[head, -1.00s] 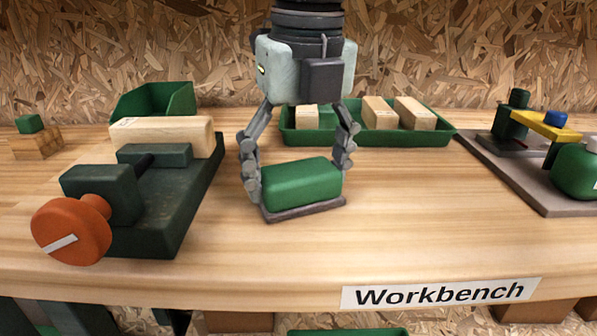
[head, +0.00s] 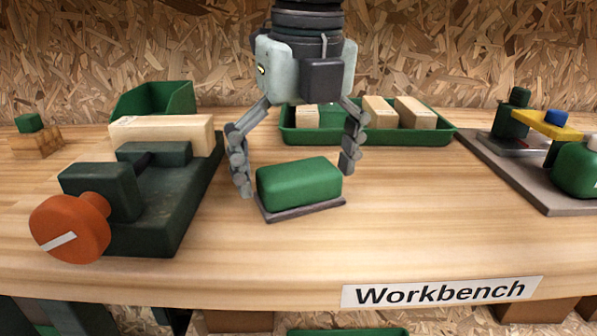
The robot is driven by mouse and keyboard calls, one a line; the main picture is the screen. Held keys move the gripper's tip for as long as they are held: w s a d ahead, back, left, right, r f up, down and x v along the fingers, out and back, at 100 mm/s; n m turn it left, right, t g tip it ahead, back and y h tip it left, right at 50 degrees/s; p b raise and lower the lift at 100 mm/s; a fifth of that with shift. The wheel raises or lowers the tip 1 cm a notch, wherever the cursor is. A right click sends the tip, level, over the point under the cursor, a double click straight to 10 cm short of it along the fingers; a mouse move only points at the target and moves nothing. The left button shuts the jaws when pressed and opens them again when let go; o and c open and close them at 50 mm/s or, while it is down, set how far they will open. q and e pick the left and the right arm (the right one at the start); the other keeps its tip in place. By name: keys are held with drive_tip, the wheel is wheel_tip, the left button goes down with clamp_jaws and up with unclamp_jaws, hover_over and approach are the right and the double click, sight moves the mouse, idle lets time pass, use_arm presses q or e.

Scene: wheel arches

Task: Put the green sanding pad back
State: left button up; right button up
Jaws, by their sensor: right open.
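The green sanding pad (head: 299,184) rests on the workbench in the middle of the head view, on a thin dark base that touches the wood or a flat piece there; I cannot tell which. My right gripper (head: 296,180) comes down from above with its fingers spread wide, one on each side of the pad. My left gripper is not in the view.
A dark green vise (head: 165,215) with an orange knob holds a wooden block (head: 165,134) at left. A green tray (head: 425,137) with several wooden blocks lies behind. A green bin (head: 153,100) stands back left. A grey board (head: 500,170) with a clamp is at right. The front middle is clear.

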sight(303, 173)
drive_tip(key=shift+r, duration=0.9)
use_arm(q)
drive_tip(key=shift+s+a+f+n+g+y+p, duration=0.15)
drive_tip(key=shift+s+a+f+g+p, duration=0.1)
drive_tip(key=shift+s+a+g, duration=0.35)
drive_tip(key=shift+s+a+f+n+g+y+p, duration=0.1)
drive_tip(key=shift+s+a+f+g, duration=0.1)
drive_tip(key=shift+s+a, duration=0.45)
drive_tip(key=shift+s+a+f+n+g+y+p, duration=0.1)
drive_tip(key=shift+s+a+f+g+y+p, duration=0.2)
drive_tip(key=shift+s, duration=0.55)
use_arm(e)
wheel_tip(303, 173, up, 10)
drive_tip(key=s, duration=0.1)
drive_tip(key=shift+s+d+r, duration=0.2)
drive_tip(key=shift+d+r, duration=0.05)
